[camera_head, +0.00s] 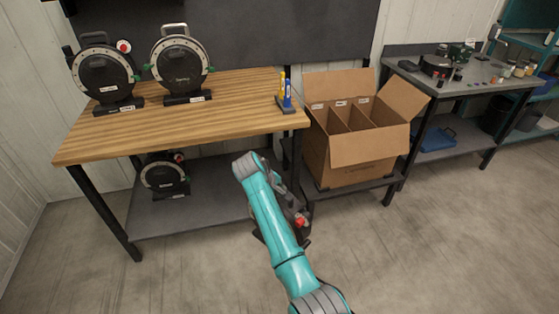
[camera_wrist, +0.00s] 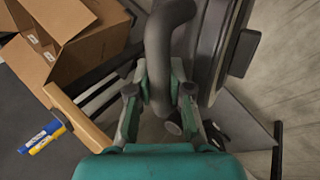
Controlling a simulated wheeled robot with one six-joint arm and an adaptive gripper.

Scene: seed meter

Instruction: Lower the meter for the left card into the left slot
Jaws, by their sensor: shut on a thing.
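My gripper (camera_wrist: 160,95) is shut on the thick grey handle of a seed meter (camera_wrist: 213,50), whose dark body shows right of the fingers in the wrist view. In the head view my arm hides most of this meter (camera_head: 300,219); a red part shows beside the arm, low in front of the wooden bench. The open cardboard box (camera_head: 365,150) stands to the right on a low stand, with dividers and small white labels too small to read. Its left slot (camera_head: 319,119) is partly seen. The held meter is outside the box. The box also shows upper left in the wrist view (camera_wrist: 75,68).
Two round black meters (camera_head: 103,75) (camera_head: 181,68) stand on the wooden bench (camera_head: 225,105), and another (camera_head: 164,175) on its lower shelf. Blue and yellow markers (camera_head: 285,92) stand at the bench's right end. A grey table (camera_head: 470,82) stands right of the box. The front floor is clear.

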